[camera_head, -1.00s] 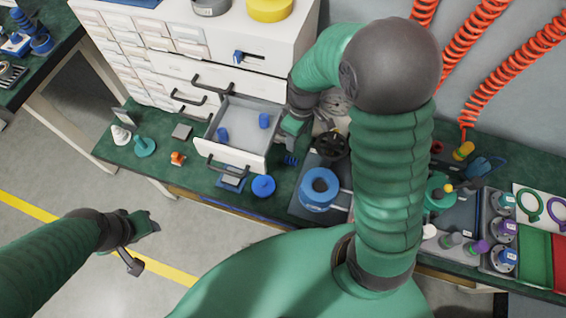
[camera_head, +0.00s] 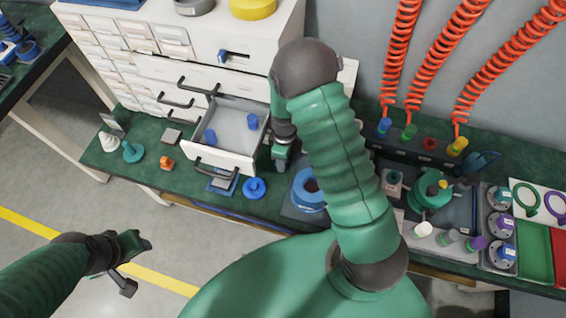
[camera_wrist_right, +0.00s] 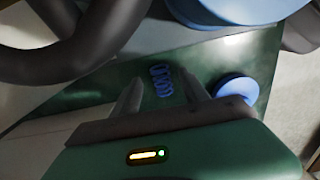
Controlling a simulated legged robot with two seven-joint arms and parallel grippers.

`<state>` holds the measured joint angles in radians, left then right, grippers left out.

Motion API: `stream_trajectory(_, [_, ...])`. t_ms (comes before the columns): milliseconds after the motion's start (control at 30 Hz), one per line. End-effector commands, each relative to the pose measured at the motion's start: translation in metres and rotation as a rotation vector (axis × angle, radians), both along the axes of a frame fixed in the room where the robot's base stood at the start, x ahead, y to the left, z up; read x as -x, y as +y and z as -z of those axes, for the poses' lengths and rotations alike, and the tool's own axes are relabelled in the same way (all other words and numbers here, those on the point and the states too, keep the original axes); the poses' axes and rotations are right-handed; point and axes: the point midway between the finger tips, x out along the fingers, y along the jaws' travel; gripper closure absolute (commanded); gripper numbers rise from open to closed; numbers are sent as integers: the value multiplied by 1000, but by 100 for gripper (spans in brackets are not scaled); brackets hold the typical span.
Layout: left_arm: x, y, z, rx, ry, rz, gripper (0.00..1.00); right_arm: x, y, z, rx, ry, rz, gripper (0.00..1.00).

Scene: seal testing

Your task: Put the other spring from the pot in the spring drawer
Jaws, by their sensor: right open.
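A blue coil spring (camera_wrist_right: 161,80) lies on the green bench in the right wrist view, between the fingertips but not visibly gripped. My right gripper (camera_head: 280,164) is open, pointing down beside the drawer; it hides the spring in the head view. The open white drawer (camera_head: 230,142) holds two small blue cylindrical pieces (camera_head: 209,136) (camera_head: 252,121), too small to identify. A large blue ring-shaped pot (camera_head: 308,190) is partly behind my right arm; a large blue part (camera_wrist_right: 240,8) tops the wrist view. My left gripper (camera_head: 140,243) is over the floor, away from everything; its jaws are unclear.
A blue round cap (camera_head: 255,188) stands on the bench near the drawer; it also shows in the wrist view (camera_wrist_right: 235,88). Black drawer handles (camera_head: 215,170) stick out nearby. A dark handwheel-like part (camera_wrist_right: 100,35) is close to the gripper. Green and orange parts stand left.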

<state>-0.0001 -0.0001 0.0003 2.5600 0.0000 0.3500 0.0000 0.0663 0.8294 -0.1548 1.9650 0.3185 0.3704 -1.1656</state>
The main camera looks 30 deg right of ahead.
Motion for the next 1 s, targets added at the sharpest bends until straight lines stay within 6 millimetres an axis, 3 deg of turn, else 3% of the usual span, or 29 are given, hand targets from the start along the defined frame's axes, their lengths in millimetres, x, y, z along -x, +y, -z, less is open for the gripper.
stream_trajectory(100, [0,0,4,0,0,0,58,0,0,15,0,0,1,48])
stream_trajectory(333, [0,0,4,0,0,-1,58,0,0,16,-1,-2,1,49])
stream_trajectory(700, [0,0,4,0,0,0,58,0,0,16,0,-1,1,98])
stream_trajectory(1000, [0,0,4,0,0,0,58,0,0,15,0,-1,1,100])
